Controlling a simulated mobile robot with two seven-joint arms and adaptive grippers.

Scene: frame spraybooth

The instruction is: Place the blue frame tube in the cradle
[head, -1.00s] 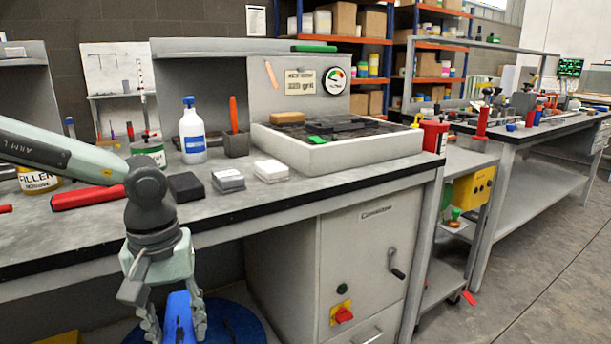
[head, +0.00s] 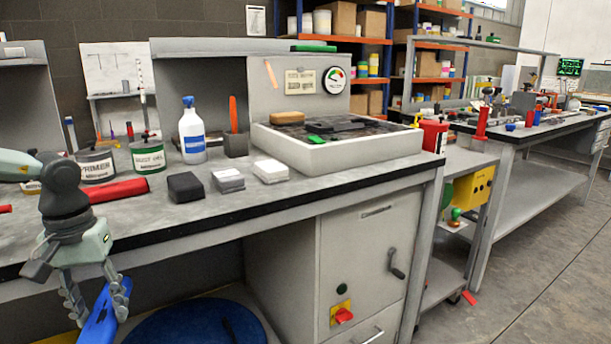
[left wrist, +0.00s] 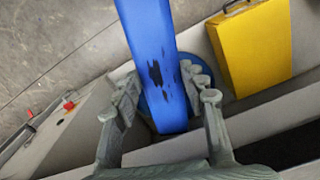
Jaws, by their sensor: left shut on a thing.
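The blue frame tube (head: 99,322) hangs in my left gripper (head: 96,293), below and in front of the bench edge at the lower left of the head view. In the left wrist view the tube (left wrist: 153,50) runs from the top edge down between the two fingers of the gripper (left wrist: 165,95), with dark marks on its face. The left gripper is shut on it. The tube's lower end is cut off in the head view. I cannot pick out a cradle in these frames. My right gripper is not in view.
The bench (head: 215,205) holds a spray bottle (head: 192,132), cans, a red roll (head: 119,190), small blocks and a grey tray (head: 340,150). Under it are a round blue thing (head: 195,322) and a cabinet (head: 362,260). A yellow case (left wrist: 250,48) shows in the wrist view.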

